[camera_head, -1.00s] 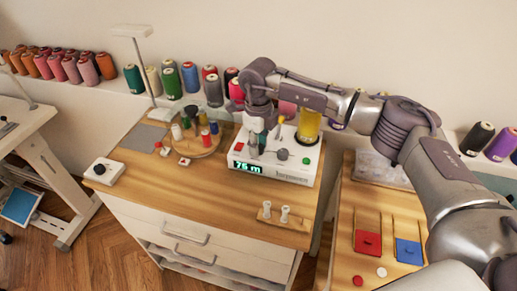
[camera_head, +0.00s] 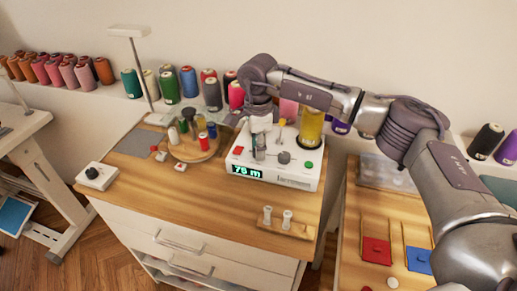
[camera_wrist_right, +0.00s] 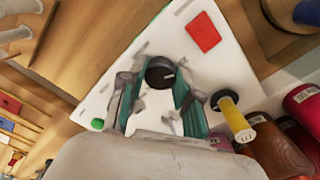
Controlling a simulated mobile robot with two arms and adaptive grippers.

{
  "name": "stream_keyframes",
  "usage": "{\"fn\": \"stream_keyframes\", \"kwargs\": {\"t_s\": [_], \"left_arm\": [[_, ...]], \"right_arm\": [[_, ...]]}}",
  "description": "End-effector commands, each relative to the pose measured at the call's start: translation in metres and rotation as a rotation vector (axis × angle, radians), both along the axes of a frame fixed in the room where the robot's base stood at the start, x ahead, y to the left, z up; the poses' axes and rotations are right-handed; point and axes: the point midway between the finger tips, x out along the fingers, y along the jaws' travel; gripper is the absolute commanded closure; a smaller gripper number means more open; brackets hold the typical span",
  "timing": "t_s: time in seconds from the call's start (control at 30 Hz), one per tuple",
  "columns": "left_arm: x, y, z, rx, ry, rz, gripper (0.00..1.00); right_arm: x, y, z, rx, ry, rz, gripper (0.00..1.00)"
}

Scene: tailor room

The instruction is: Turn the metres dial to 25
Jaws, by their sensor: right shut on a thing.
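The white winder box (camera_head: 302,180) stands on the wooden cabinet top, and its green display (camera_head: 262,174) appears to read 75 m. My right gripper (camera_head: 258,148) reaches down onto the box's top, between the red button (camera_head: 238,150) and the green button (camera_head: 308,165). In the right wrist view a round black dial (camera_wrist_right: 160,72) sits between the teal-padded fingers of my right gripper (camera_wrist_right: 158,90), which is shut on it. In the head view the fingers largely hide the dial. My left gripper is not in view.
A yellow thread spool (camera_head: 311,127) stands at the box's back right. A round tray (camera_head: 194,150) with small spools lies to the left. A wooden block with two white pegs (camera_head: 287,228) is in front.

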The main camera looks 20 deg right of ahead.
Motion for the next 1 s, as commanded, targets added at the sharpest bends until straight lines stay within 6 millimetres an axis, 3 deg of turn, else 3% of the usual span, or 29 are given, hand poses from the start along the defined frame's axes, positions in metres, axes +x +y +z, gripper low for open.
{"fn": "stream_keyframes", "kwargs": {"t_s": [0.7, 0.73, 0.87, 1.0], "left_arm": [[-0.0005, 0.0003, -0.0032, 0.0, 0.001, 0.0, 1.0], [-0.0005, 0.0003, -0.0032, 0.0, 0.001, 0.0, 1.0], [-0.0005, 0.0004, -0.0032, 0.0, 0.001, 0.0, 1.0], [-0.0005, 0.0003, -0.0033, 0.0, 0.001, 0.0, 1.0]], "right_arm": [[0.0011, 0.0004, 0.002, 0.002, -0.005, 0.07, 1.0], [0.0011, 0.0003, 0.002, 0.002, -0.005, 0.07, 0.63], [0.0008, 0.0003, 0.0016, 0.002, -0.004, 0.07, 0.42], [0.0004, 0.0003, 0.0009, 0.001, -0.002, 0.07, 0.42]]}}
